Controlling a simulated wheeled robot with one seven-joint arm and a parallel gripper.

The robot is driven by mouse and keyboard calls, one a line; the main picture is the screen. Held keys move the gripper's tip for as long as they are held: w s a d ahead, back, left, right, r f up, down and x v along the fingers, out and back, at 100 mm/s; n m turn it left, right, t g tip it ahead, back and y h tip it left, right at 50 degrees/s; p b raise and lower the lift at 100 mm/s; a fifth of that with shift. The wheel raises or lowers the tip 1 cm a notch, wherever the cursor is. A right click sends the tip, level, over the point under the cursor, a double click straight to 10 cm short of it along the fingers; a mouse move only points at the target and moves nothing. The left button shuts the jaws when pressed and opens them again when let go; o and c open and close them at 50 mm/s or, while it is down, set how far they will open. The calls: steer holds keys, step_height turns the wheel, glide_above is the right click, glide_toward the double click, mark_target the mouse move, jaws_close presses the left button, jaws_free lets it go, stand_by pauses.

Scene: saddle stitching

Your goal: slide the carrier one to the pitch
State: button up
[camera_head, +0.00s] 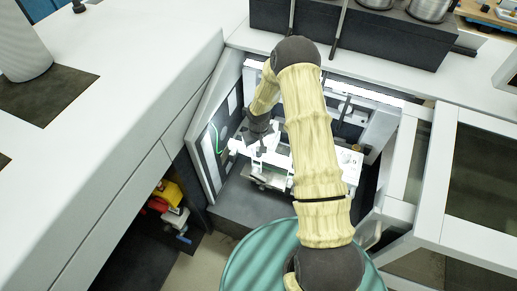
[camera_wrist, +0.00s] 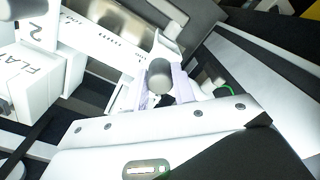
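In the head view, my gripper (camera_head: 259,150) reaches down into the lit bay of the machine, at the left part of a white rail assembly (camera_head: 318,185). My arm hides the middle of that assembly. In the wrist view, a grey round knob (camera_wrist: 160,75) stands at the centre with pale lilac parts (camera_wrist: 181,84) beside it. I cannot tell which parts are my fingertips or whether they grip the knob. A scale strip marked "mm" (camera_wrist: 95,38) runs at the upper left. No part is clearly labelled as carrier one.
White blocks marked "2" (camera_wrist: 37,36) and "FLAT" (camera_wrist: 36,86) stand at the left in the wrist view. A white bolted plate (camera_wrist: 168,127) fills the front. The bay's left wall (camera_head: 205,165) is close to my gripper. A green drum (camera_head: 255,262) stands in front.

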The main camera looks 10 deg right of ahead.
jaws_close()
steer(key=shift+w+a+b, duration=0.6)
steer(key=shift+w+a, duration=0.15)
steer(key=shift+a, duration=0.25)
steer(key=o, duration=0.6)
jaws_free()
step_height(320, 180, up, 17)
steer(key=b, duration=0.3)
steer(key=shift+r, duration=0.2)
